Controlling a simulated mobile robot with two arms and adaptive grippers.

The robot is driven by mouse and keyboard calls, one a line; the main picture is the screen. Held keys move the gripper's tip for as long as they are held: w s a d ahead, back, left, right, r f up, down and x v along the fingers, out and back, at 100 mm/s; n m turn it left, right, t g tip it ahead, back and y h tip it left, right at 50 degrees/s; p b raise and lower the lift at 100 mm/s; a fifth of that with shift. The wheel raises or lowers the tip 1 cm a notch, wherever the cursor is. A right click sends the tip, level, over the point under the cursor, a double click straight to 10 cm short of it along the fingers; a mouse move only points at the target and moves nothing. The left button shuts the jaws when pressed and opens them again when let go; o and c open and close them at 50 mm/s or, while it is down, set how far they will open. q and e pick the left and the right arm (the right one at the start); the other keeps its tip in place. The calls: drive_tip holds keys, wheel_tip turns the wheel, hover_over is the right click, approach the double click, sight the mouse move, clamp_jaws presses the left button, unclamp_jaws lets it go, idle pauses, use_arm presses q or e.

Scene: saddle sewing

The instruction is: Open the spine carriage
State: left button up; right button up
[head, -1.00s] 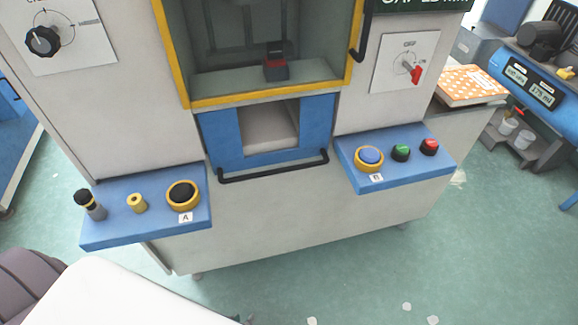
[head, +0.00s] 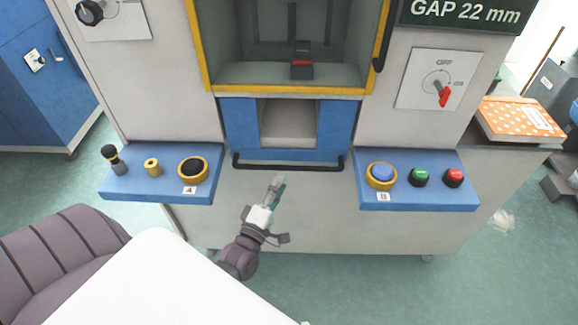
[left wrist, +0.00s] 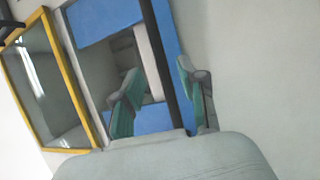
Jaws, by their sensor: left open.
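The spine carriage (head: 240,128) is taken to be the blue front with a square opening below the yellow-framed window of the machine. A black bar handle (head: 287,167) runs along its lower edge. My left gripper (head: 277,181) is just below the middle of this handle, pointing up at it. In the left wrist view, its teal fingers (left wrist: 157,72) are open and apart. The handle (left wrist: 168,65) passes between them in the picture; I cannot tell whether either finger touches it. The carriage looks shut against the machine. My right gripper is not in view.
Blue shelves flank the handle: the left one (head: 140,185) has a black button and knobs, the right one (head: 425,197) has blue, green and red buttons. Floor is clear at lower right.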

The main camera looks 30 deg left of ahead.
sight(288, 169)
use_arm(q)
drive_tip(key=x, duration=0.6)
drive_tip(key=shift+w, duration=0.2)
drive_tip(key=shift+f, duration=0.1)
clamp_jaws()
